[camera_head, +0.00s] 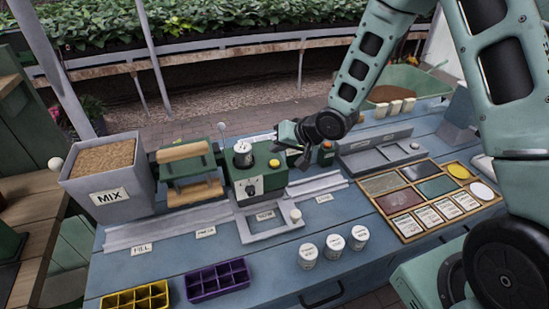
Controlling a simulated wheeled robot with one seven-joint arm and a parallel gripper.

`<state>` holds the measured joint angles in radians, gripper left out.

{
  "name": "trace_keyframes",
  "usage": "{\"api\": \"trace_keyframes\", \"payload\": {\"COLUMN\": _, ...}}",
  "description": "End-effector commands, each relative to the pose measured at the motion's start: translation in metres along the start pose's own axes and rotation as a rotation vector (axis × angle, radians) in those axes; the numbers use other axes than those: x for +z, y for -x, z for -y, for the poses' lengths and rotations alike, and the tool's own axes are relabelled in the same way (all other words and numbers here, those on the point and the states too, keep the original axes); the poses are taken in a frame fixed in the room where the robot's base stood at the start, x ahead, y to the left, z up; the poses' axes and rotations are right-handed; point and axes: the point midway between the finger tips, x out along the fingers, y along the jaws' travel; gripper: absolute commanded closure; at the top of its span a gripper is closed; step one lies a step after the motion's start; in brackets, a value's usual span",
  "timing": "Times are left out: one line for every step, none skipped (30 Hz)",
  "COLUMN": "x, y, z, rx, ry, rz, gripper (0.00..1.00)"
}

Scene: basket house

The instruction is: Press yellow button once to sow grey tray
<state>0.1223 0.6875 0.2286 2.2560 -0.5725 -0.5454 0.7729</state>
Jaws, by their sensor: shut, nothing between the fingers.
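The yellow button (274,163) sits on top of a green machine (262,182) that has a dial on its front. My gripper (262,138) reaches in from the right, with its shut fingers pointing left. In the picture it lies just above and behind the button; the button is in plain view and I see no contact. A grey frame with a knob (273,235) lies in front of the machine, by the label SOW. I cannot tell whether a separate grey tray sits in it or under the machine.
A MIX hopper (84,170) and a green press with wooden bars (185,170) stand left. A purple tray (217,280) and a yellow tray (135,298) lie in front. White-lidded jars (334,248) and a wooden sample board (408,226) are right. An orange knob (327,146) is nearby.

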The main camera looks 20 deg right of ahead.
Motion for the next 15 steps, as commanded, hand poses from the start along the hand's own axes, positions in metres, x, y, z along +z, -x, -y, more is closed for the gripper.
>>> {"api": "trace_keyframes", "payload": {"x": -0.005, "y": 0.007, "z": 0.005, "rx": 0.0, "ry": 0.0, "rz": 0.0, "gripper": 1.0}}
{"api": "trace_keyframes", "payload": {"x": -0.007, "y": 0.009, "z": 0.006, "rx": 0.0, "ry": -0.001, "rz": 0.0, "gripper": 1.0}}
{"api": "trace_keyframes", "payload": {"x": -0.009, "y": 0.012, "z": 0.009, "rx": 0.0, "ry": -0.001, "rz": 0.0, "gripper": 1.0}}
{"api": "trace_keyframes", "payload": {"x": -0.01, "y": 0.014, "z": 0.01, "rx": 0.0, "ry": -0.001, "rz": 0.0, "gripper": 1.0}}
{"api": "trace_keyframes", "payload": {"x": -0.012, "y": 0.016, "z": 0.011, "rx": 0.0, "ry": -0.001, "rz": 0.0, "gripper": 1.0}}
{"api": "trace_keyframes", "payload": {"x": -0.013, "y": 0.018, "z": 0.014, "rx": 0.0, "ry": -0.001, "rz": 0.0, "gripper": 1.0}}
{"api": "trace_keyframes", "payload": {"x": -0.015, "y": 0.02, "z": 0.015, "rx": -0.001, "ry": -0.001, "rz": 0.0, "gripper": 1.0}}
{"api": "trace_keyframes", "payload": {"x": -0.016, "y": 0.022, "z": 0.016, "rx": -0.001, "ry": -0.001, "rz": 0.0, "gripper": 1.0}}
{"api": "trace_keyframes", "payload": {"x": -0.017, "y": 0.023, "z": 0.017, "rx": 0.0, "ry": -0.001, "rz": 0.0, "gripper": 1.0}}
{"api": "trace_keyframes", "payload": {"x": -0.017, "y": 0.023, "z": 0.017, "rx": 0.0, "ry": 0.0, "rz": 0.0, "gripper": 1.0}}
{"api": "trace_keyframes", "payload": {"x": -0.017, "y": 0.023, "z": 0.017, "rx": 0.0, "ry": 0.0, "rz": 0.001, "gripper": 1.0}}
{"api": "trace_keyframes", "payload": {"x": -0.016, "y": 0.023, "z": 0.017, "rx": 0.0, "ry": 0.0, "rz": 0.001, "gripper": 1.0}}
{"api": "trace_keyframes", "payload": {"x": -0.016, "y": 0.022, "z": 0.017, "rx": 0.0, "ry": 0.0, "rz": 0.001, "gripper": 1.0}}
{"api": "trace_keyframes", "payload": {"x": -0.016, "y": 0.022, "z": 0.016, "rx": 0.0, "ry": 0.0, "rz": 0.001, "gripper": 1.0}}
{"api": "trace_keyframes", "payload": {"x": -0.016, "y": 0.022, "z": 0.016, "rx": 0.0, "ry": 0.0, "rz": 0.001, "gripper": 1.0}}
